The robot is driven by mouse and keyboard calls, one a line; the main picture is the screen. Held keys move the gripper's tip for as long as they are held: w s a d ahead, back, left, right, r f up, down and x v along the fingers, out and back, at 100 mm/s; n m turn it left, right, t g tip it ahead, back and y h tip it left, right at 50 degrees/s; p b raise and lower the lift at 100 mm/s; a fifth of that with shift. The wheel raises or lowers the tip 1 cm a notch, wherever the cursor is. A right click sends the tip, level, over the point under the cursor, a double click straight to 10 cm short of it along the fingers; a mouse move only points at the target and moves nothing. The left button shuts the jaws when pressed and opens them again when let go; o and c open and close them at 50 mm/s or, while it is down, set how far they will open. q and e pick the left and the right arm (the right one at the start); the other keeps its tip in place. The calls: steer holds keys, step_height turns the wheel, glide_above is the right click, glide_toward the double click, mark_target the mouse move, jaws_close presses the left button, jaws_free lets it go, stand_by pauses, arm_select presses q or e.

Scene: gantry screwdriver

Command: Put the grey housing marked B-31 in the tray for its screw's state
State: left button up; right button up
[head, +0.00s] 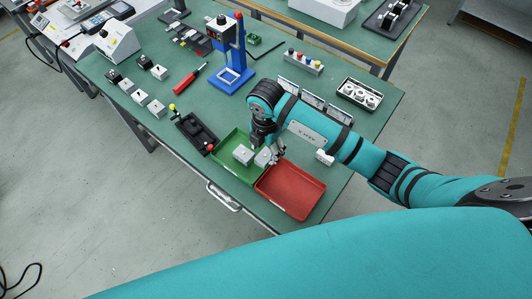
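My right gripper (272,155) points down over the right side of the green tray (229,168), near the edge shared with the red tray (290,197). A grey housing (263,157) is right at its fingertips; whether the fingers grip it I cannot tell. Another grey housing (242,154) lies in the green tray just left of it. The red tray looks empty. More grey housings stand in a group at the left, including one (159,72) and one (156,108). The B-31 marking is too small to read on any housing. My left gripper is out of view.
A red screwdriver (190,78) and a blue stand (233,77) are behind. A small white block (325,157) lies right of the gripper, by my forearm. Card holders (312,101) stand behind the arm.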

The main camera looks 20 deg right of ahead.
mark_target(266, 156)
step_height(266, 156, up, 10)
steer(key=shift+f+b, duration=0.2)
steer(key=shift+b, duration=0.25)
